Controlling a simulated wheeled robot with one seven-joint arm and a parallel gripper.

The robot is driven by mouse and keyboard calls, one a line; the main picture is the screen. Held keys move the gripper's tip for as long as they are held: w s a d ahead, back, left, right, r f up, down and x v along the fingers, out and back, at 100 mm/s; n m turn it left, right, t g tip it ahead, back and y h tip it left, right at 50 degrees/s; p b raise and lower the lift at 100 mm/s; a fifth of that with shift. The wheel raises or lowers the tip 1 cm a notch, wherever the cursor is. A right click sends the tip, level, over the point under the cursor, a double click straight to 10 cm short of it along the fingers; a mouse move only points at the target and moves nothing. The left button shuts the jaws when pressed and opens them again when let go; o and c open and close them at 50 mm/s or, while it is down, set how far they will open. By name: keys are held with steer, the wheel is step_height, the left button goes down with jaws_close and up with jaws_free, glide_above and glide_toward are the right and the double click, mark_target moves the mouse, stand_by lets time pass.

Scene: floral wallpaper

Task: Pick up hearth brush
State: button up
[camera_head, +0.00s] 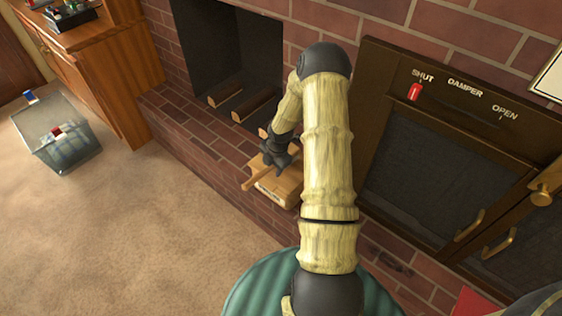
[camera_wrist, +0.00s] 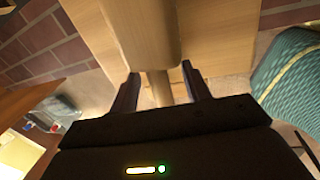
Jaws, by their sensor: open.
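The hearth brush shows as a wooden handle (camera_head: 251,178) sticking out past the left edge of a light wooden box (camera_head: 284,196) on the brick hearth. In the wrist view its wider wooden part (camera_wrist: 145,30) lies over the pale box top (camera_wrist: 215,35), and its narrow handle runs down between my fingers. My gripper (camera_head: 272,160) is over the box, and in the wrist view my gripper (camera_wrist: 160,71) is open with one finger on each side of the handle. Gaps show between the handle and both fingers. The bristles cannot be made out.
The open fireplace (camera_head: 222,55) with logs is behind the box. A metal damper panel (camera_head: 415,150) stands to the right. A green ribbed round thing (camera_head: 262,285) is in front. A clear bin (camera_head: 66,138) stands on the carpet at left, beside a wooden cabinet (camera_head: 110,65).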

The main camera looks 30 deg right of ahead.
jaws_close()
stand_by(0.3)
steer(key=shift+r, duration=0.1)
step_height(320, 180, up, 10)
steer(key=p, duration=0.3)
stand_by(0.4)
